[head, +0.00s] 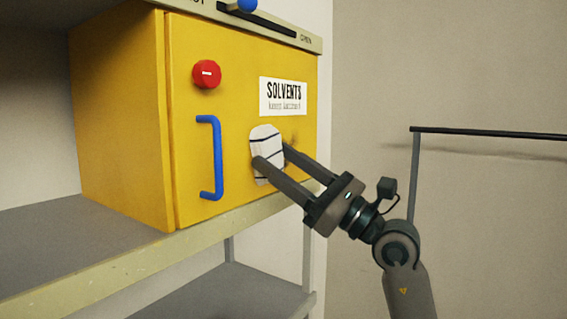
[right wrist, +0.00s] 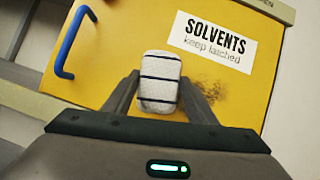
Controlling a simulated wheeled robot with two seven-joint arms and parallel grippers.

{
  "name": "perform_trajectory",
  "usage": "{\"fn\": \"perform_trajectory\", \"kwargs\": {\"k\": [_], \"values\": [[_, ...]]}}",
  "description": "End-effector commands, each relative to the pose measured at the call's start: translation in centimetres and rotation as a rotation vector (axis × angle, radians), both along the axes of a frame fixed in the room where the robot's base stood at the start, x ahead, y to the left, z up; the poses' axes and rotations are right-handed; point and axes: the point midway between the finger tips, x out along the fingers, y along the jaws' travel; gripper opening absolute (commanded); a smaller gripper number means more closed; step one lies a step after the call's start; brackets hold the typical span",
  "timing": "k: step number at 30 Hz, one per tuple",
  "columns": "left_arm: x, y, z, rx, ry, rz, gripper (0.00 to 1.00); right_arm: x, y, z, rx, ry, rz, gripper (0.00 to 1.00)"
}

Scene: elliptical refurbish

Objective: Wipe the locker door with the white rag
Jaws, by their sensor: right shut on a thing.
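The yellow locker door (head: 230,110) is shut and carries a blue handle (head: 211,158), a red knob (head: 207,74) and a white SOLVENTS label (head: 283,97). My right gripper (head: 270,155) is shut on the white rag (head: 265,141), which has dark stripes. The rag is at the door below the label; I cannot tell whether it touches. In the right wrist view the rag (right wrist: 159,82) sits between the two fingers. A dark brownish smudge (right wrist: 207,88) shows on the door just right of the rag, partly behind a finger. My left gripper is not in view.
The locker stands on a shelf with a pale front edge (head: 110,272). A lower shelf (head: 235,295) is below. A slider with a blue knob (head: 247,5) is above the door. A dark rail (head: 480,131) runs along the right, before a bare wall.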

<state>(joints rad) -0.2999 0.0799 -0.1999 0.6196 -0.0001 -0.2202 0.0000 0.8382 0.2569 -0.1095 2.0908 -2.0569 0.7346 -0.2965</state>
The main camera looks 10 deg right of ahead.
Motion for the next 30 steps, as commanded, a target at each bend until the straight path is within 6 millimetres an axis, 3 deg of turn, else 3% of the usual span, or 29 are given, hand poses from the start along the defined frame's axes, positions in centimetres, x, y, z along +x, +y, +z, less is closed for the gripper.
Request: {"fn": "perform_trajectory", "kwargs": {"k": [10,30], "values": [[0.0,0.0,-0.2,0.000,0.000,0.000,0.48,0.3,0.0,0.0,0.000,0.000,-0.001,0.31],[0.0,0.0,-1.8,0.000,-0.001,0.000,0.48,2.5,-2.4,0.0,0.000,0.000,-0.001,0.31]]}}
